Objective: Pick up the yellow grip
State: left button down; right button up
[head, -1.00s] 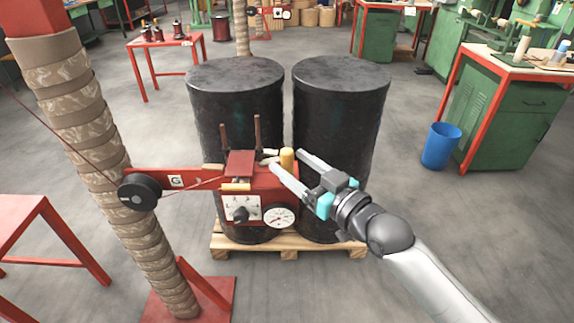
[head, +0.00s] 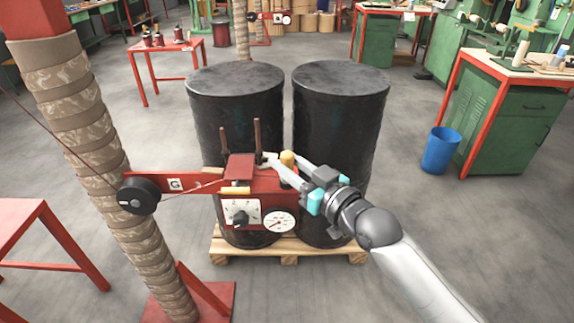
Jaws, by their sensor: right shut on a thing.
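The yellow grip (head: 288,158) is a short upright knob at the top right of the red winding device (head: 262,190). My right gripper (head: 282,166) comes in from the right with its fingers around the grip and is shut on it. The fingers hide the grip's lower part. My left gripper is not in the head view.
Two black drums (head: 340,120) stand on a wooden pallet (head: 288,250) behind and below the device. A wrapped red column (head: 75,115) with a black reel (head: 140,195) stands at left. A blue bin (head: 440,150) and green bench (head: 515,120) are at right.

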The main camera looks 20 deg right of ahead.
grip_shut()
jog(key=shift+r, duration=0.2)
